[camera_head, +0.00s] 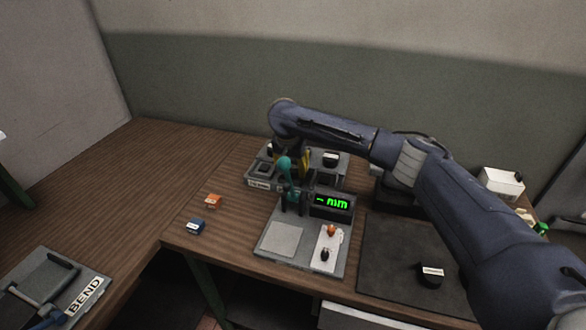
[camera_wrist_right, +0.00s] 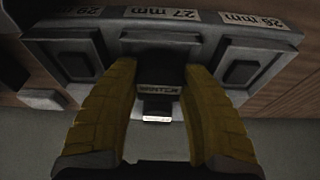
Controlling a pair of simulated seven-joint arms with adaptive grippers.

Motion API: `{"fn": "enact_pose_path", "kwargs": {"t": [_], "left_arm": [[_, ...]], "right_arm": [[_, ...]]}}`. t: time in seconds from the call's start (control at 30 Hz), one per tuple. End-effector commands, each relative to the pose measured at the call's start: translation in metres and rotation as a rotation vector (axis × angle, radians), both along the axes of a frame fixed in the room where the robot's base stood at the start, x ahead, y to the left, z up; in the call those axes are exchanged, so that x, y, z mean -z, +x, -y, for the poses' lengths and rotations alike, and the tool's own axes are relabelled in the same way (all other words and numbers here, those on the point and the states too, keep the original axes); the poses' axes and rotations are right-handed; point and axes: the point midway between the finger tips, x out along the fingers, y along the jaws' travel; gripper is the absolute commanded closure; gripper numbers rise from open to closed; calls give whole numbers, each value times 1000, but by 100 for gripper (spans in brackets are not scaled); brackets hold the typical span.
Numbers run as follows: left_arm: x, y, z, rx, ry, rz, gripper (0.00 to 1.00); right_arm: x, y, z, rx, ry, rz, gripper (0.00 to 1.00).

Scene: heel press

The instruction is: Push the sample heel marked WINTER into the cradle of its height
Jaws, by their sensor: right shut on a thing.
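My right gripper (camera_head: 305,163) is over the cradle block (camera_head: 263,183) at the back of the bench. In the right wrist view its yellow fingers (camera_wrist_right: 158,100) are on either side of a small dark heel (camera_wrist_right: 158,77), with a pale label that seems to read WINTER. The gripper is shut on this heel, which is at the middle cradle, tagged 27 mm (camera_wrist_right: 175,14). I cannot tell how deep it sits. The cradles beside it are tagged 29 (camera_wrist_right: 85,12) and 26 mm (camera_wrist_right: 250,20). My left gripper is out of view.
A gauge with a teal lever (camera_head: 285,165) and a green display (camera_head: 331,203) stands in front of the cradles. Orange (camera_head: 212,201) and blue (camera_head: 195,227) blocks lie to its left. A black labelled piece (camera_head: 431,275) lies on the dark mat (camera_head: 385,262). A BEND fixture (camera_head: 85,298) is at lower left.

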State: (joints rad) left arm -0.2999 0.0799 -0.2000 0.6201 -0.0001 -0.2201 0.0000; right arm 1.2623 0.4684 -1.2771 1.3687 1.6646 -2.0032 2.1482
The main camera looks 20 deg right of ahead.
Motion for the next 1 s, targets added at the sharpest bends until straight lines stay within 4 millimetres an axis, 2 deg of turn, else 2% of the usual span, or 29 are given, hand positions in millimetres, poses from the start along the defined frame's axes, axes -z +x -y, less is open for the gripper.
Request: {"fn": "enact_pose_path", "kwargs": {"t": [0.9,0.93,1.0], "left_arm": [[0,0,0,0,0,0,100],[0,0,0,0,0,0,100],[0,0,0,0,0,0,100]], "right_arm": [[3,0,0,1,-1,-2,85],[3,-1,0,0,-1,-2,51],[4,-1,0,0,-1,-2,43]]}}
